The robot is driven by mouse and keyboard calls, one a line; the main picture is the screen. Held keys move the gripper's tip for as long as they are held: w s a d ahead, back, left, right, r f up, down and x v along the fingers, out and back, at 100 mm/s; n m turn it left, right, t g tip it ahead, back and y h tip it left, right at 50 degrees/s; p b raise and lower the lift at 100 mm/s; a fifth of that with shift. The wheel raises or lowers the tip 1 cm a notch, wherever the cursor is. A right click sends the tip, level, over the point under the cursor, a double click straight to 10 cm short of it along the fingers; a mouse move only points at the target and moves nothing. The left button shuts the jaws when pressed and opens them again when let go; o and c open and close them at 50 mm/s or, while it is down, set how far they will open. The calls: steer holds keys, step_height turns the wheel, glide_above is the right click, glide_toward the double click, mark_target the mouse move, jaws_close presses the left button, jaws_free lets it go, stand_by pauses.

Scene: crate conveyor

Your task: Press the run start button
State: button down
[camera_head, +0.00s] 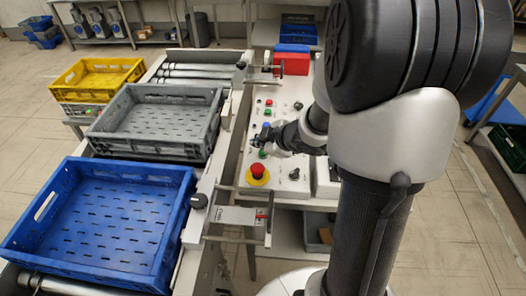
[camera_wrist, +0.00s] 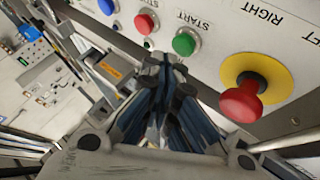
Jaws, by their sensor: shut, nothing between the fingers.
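The control panel (camera_head: 289,112) is a sloped white board beside the conveyor. In the wrist view a green button (camera_wrist: 184,43) has the upside-down word START near it, with a red button (camera_wrist: 146,22) and a blue button (camera_wrist: 107,5) further left. No "run" label is legible. A green button (camera_head: 263,154) also shows in the head view. My gripper (camera_wrist: 165,68) is shut and empty, its tips close to the panel and near the green button. It appears above the panel in the head view (camera_head: 261,138). I cannot tell whether the tips touch anything.
A red mushroom button on a yellow disc (camera_wrist: 244,97) is right of my fingertips. The conveyor carries a blue crate (camera_head: 98,256) and a grey crate (camera_head: 150,151); a yellow crate (camera_head: 72,80) stands behind. A red bin (camera_head: 293,64) stands at the panel's far end.

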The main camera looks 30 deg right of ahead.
mark_target(261, 153)
steer(key=shift+f, duration=0.4)
steer(key=shift+f+b, duration=0.45)
steer(key=shift+b, duration=0.1)
stand_by(0.4)
stand_by(0.3)
steer(key=shift+r+p, duration=0.9)
steer(key=shift+p, duration=0.1)
step_height(261, 153, up, 5)
steer(key=p, duration=0.5)
stand_by(0.4)
